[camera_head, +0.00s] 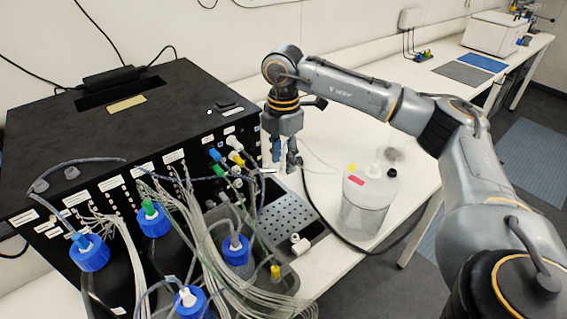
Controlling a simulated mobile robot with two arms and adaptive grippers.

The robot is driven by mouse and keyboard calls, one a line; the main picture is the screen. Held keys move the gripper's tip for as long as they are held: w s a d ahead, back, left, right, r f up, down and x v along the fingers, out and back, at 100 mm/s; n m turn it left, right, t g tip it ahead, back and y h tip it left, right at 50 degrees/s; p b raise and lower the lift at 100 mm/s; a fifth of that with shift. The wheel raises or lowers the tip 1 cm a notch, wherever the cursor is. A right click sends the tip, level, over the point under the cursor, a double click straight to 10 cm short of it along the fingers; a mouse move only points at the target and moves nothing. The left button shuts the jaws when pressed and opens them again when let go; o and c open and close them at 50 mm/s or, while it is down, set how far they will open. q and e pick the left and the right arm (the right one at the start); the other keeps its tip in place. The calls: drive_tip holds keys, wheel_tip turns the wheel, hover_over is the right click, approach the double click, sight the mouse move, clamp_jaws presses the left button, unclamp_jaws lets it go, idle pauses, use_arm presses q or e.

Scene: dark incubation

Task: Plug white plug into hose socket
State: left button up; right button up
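My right gripper (283,168) points down above the table, just right of the black box's front panel. Its fingers are small and partly overlapped by a pale thin piece, so I cannot tell whether they hold anything. A white plug (234,143) shows at the right end of the panel, beside a yellow, a blue and a green plug. Another white fitting (299,244) lies on the tray's near edge, below the gripper. I cannot clearly make out which opening is the hose socket. My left gripper is not in view.
The black box (120,125) fills the left. Blue-capped bottles (89,252) and many tangled tubes stand before it. A perforated metal tray (286,218) lies below the gripper. A clear container (367,200) stands to the right, with a dark hose beside it.

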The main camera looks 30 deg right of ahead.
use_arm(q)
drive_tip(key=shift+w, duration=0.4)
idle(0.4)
use_arm(e)
clamp_jaws()
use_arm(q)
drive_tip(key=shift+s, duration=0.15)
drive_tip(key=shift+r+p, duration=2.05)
use_arm(e)
drive_tip(key=shift+r, duration=3)
